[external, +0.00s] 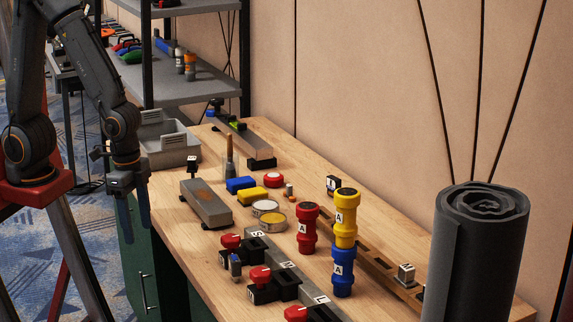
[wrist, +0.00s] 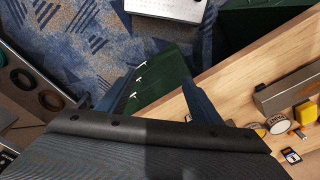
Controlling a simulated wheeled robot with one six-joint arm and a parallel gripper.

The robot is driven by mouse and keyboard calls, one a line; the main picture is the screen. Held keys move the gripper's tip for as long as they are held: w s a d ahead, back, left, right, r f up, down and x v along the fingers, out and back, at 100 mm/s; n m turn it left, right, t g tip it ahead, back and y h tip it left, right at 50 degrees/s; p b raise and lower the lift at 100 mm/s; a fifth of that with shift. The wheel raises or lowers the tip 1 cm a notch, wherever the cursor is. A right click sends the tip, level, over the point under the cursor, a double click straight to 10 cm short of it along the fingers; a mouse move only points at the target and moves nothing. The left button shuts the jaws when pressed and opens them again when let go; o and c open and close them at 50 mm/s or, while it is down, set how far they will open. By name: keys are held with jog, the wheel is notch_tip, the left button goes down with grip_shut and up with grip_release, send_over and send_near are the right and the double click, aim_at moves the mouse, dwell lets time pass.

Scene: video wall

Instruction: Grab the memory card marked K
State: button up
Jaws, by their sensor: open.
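A small dark card with a pale label (wrist: 291,155) lies on the workbench at the lower right of the wrist view. It seems to match the small black piece with a white label (external: 333,184) behind the red and yellow cylinders in the external view. I cannot read its letter in either view. My gripper (external: 137,236) hangs open and empty, pointing down, beyond the bench's left edge. In the wrist view, its two blue fingers (wrist: 160,88) are spread over the green drawers and carpet, well apart from the card.
The workbench (external: 390,222) is crowded. A grey block (external: 206,203), round tins (external: 272,221), stacked cylinders (external: 345,218) marked A and red-knobbed fixtures (external: 262,283) stand around the card. A grey roll (external: 475,255) stands tall at right. Shelves (external: 190,88) rise behind.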

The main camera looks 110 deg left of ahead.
jog(key=shift+r, duration=0.1)
notch_tip(320, 180, up, 5)
jog(key=w+a+n+b, duration=0.2)
jog(key=w+a, duration=0.4)
jog(key=w, duration=0.5)
jog(key=w+a+r+n+t+b, duration=0.1)
jog(key=w+a+n+b, duration=0.1)
jog(key=w+a, duration=0.7)
jog(key=n+y+b, duration=0.4)
jog(key=n+b, duration=0.1)
jog(key=n, duration=0.2)
send_near(332, 178)
jog(key=shift+t, duration=0.4)
jog(key=shift+s+p+x, duration=0.15)
jog(key=shift+p+x, duration=0.2)
jog(key=shift+x, duration=2.55)
jog(key=shift+s+p+x, duration=0.1)
jog(key=shift+p+x, duration=0.2)
jog(key=shift+x, duration=2.65)
